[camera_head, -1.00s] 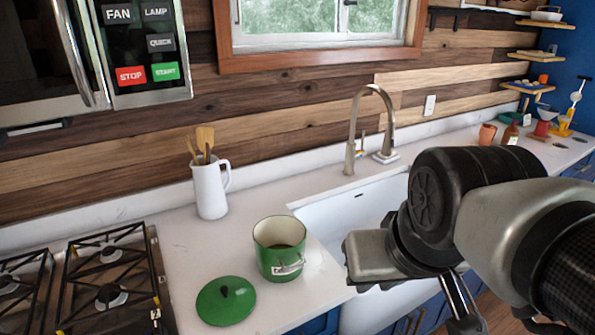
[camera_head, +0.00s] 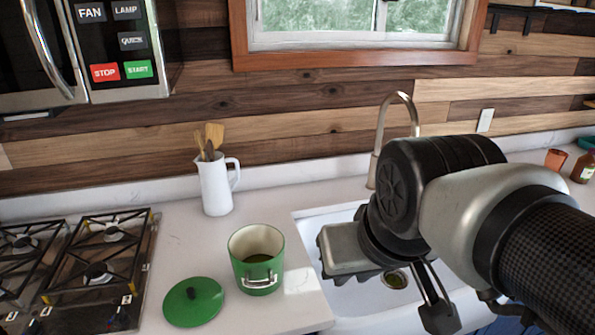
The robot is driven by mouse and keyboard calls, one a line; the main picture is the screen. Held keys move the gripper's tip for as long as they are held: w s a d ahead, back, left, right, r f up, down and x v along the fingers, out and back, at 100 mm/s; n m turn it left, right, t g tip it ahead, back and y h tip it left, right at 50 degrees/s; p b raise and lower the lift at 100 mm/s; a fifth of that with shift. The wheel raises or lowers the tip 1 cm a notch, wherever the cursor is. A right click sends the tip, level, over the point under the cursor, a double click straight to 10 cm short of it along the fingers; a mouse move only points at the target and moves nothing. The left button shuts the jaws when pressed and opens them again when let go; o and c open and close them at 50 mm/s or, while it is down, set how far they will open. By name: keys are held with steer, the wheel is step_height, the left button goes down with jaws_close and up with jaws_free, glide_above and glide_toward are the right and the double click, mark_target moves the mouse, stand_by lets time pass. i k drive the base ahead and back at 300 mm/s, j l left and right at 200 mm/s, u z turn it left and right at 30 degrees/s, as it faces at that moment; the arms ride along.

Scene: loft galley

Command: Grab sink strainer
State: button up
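A small round piece with a pale metallic rim and a dark greenish centre (camera_head: 396,279) lies at the bottom of the white sink (camera_head: 345,290). It looks like the strainer seated at the drain, but I cannot tell strainer from drain. My arm partly covers the sink. My gripper (camera_head: 437,310) hangs over the right part of the sink, just right of the round piece in the picture. One dark finger shows clearly; the other is hidden, so its opening cannot be judged. I see nothing held.
A green pot (camera_head: 257,262) stands on the counter close to the sink's left edge, with its green lid (camera_head: 193,301) beside it. A white pitcher of utensils (camera_head: 216,186) stands behind. The tall faucet (camera_head: 380,135) rises behind the sink. A gas stove (camera_head: 95,265) is at left.

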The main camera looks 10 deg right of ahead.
mark_target(394, 278)
steer(key=i+l, duration=0.1)
steer(key=l, duration=0.6)
steer(key=i+l+u, duration=0.1)
steer(key=l, duration=0.65)
steer(key=i+l+u, duration=0.1)
steer(key=l, duration=0.6)
